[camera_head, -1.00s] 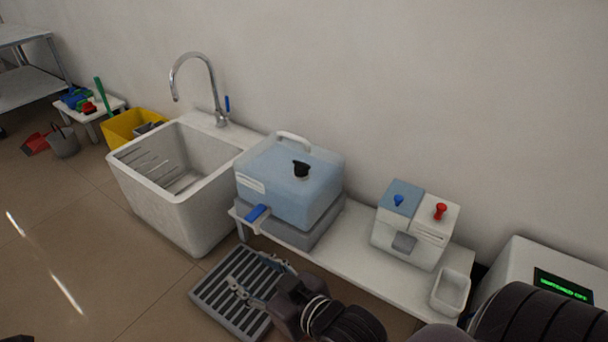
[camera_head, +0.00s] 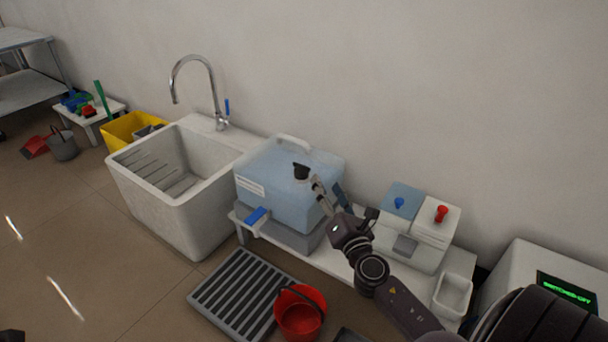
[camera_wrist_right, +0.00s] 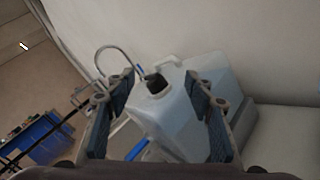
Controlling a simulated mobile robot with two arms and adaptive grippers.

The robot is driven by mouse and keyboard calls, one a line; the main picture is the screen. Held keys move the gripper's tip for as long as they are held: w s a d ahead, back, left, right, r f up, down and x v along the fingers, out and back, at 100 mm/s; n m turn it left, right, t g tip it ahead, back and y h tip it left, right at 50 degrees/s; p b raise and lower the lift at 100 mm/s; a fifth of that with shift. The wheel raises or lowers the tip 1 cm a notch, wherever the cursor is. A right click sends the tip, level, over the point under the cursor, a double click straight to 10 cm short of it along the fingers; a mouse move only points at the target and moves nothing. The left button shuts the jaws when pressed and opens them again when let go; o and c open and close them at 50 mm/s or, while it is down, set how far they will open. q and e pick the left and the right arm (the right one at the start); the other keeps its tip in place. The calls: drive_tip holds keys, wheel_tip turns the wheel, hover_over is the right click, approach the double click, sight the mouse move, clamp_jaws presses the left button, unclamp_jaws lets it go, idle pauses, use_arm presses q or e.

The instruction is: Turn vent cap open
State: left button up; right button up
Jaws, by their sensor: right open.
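The black vent cap (camera_head: 301,171) sits on top of the translucent blue water container (camera_head: 283,190). In the right wrist view the cap (camera_wrist_right: 156,84) shows ahead, between and beyond the two fingers, on the container (camera_wrist_right: 180,115). My right gripper (camera_head: 328,194) is at the container's right side, close to the cap. Its fingers (camera_wrist_right: 160,88) are spread apart with nothing between them. I cannot tell from the head view exactly how far the fingertips are from the cap.
A white sink (camera_head: 180,180) with a tall tap (camera_head: 212,90) stands left of the container. A blue tap lever (camera_head: 257,215) sticks out in front. A two-part dispenser (camera_head: 418,225) stands at the right on the bench. A red bucket (camera_head: 300,313) stands by the floor grate (camera_head: 240,290).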

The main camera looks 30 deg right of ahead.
sight(305, 175)
drive_tip(key=shift+w+d+f+n+y+b, duration=0.15)
drive_tip(key=shift+w+f+n+y, duration=0.4)
drive_tip(key=shift+w+n, duration=1.25)
drive_tip(key=shift+w+a+f+n+y+b, duration=0.15)
drive_tip(key=shift+w+f+n+y, duration=0.45)
drive_tip(key=shift+w+n, duration=1.15)
drive_tip(key=shift+w+d+f+n+y+b, duration=0.1)
drive_tip(key=shift+w+f+n+y+b, duration=0.15)
drive_tip(key=shift+w+n+y, duration=1.4)
drive_tip(key=shift+w+m+h, duration=0.3)
drive_tip(key=shift+w+h, duration=0.25)
drive_tip(key=shift+h, duration=0.25)
drive_tip(key=shift+c, duration=0.7)
drive_tip(key=c, duration=1)
